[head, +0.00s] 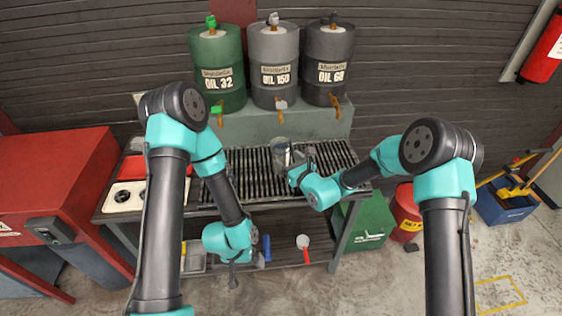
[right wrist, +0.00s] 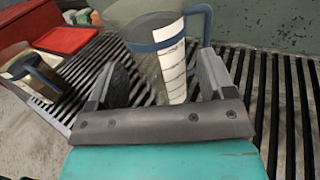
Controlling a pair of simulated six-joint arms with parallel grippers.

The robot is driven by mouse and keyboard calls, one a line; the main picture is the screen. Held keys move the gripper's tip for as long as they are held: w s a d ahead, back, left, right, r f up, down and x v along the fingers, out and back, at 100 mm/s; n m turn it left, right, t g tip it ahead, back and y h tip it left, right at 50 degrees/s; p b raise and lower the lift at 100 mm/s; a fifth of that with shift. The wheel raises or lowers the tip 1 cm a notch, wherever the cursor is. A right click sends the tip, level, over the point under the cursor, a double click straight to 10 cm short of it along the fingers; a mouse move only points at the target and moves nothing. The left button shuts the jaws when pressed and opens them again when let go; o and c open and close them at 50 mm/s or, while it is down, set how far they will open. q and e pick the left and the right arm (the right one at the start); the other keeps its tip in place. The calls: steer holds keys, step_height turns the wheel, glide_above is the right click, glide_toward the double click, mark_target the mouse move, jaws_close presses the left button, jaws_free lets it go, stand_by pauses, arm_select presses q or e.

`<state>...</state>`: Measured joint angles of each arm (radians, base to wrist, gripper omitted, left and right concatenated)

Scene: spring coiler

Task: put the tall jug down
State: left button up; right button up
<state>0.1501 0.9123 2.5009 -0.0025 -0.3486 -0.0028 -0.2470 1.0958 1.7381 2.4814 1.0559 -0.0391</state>
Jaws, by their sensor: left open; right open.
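The tall jug (right wrist: 160,60), clear with a blue handle and a white measuring scale, stands upright between the fingers of my right gripper (right wrist: 165,85) in the right wrist view. The fingers are open on either side of it. In the head view the jug (head: 281,152) is on the slatted grate, just left of my right gripper (head: 298,165). Its base is partly hidden by the gripper. My left gripper (head: 233,280) is open and empty, hanging low in front of the bench's lower shelf.
A second jug (right wrist: 35,75) with dark contents stands on the grate (right wrist: 285,110) at the left. Oil drums (head: 274,65) stand behind the bench. The grate right of the tall jug is clear.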

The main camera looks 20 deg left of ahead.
mark_target(284, 151)
steer(key=shift+x, duration=2.35)
steer(key=shift+c, duration=0.3)
steer(key=c, duration=0.7)
steer(key=shift+r, duration=0.1)
steer(key=shift+r, duration=0.55)
steer(key=shift+s+d+r, duration=0.1)
steer(key=shift+s+r, duration=0.15)
steer(key=shift+r, duration=0.35)
steer(key=shift+s+r, duration=0.25)
steer(key=shift+r, duration=0.35)
steer(key=s+d+r, duration=0.1)
steer(key=s+d, duration=0.3)
steer(key=s, duration=1)
steer(key=shift+s+r, duration=0.2)
steer(key=shift+s, duration=0.05)
steer(key=shift+d, duration=0.1)
